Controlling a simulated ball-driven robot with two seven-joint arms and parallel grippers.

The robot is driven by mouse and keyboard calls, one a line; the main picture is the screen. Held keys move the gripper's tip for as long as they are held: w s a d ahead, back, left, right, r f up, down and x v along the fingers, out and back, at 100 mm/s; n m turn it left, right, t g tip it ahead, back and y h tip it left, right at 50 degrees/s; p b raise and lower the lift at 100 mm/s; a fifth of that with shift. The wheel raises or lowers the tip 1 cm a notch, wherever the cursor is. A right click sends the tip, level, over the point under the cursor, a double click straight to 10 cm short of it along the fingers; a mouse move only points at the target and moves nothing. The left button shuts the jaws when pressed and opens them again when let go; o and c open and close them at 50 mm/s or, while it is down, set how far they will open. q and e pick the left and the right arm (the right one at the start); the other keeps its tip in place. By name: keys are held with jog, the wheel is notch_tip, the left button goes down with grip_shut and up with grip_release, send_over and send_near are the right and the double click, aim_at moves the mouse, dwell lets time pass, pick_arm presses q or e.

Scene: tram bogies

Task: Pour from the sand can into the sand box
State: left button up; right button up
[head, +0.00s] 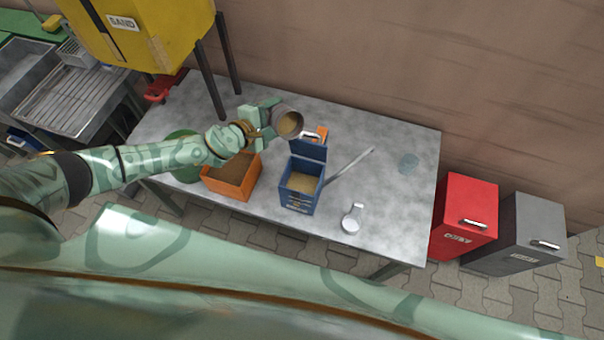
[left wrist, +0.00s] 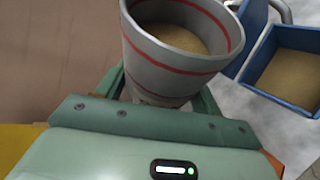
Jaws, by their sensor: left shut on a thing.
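The sand can (head: 290,124) is a grey cup with red bands, and sand shows inside its mouth. My left gripper (head: 266,119) is shut on it and holds it above the table, up and left of the blue sand box (head: 302,204). In the left wrist view, the can (left wrist: 165,85) is between the fingers, with sand in it. The sand box has its lid up and sand inside. Its corner also shows in the left wrist view (left wrist: 268,44), to the right of the can. No stream of sand shows. My right gripper is not in view.
An orange box (head: 247,187) with brown contents stands left of the sand box. A grey bar (head: 350,162), a small round metal item (head: 351,220) and a clear cup (head: 409,161) are to its right. A yellow SAND hopper (head: 165,50) stands behind on dark legs.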

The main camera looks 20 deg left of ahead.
aim_at(288, 123)
pick_arm(q)
jog(key=shift+r+m+t+y, duration=0.3)
jog(key=shift+r+m, duration=0.2)
jog(key=shift+r, duration=0.05)
dwell(1.5)
jog(key=shift+s+d+r+m+t+p, duration=0.5)
jog(key=shift+s+d+r+m+p, duration=0.15)
jog(key=shift+p, duration=0.45)
dwell(1.2)
jog(key=shift+d+f, duration=0.1)
dwell(0.6)
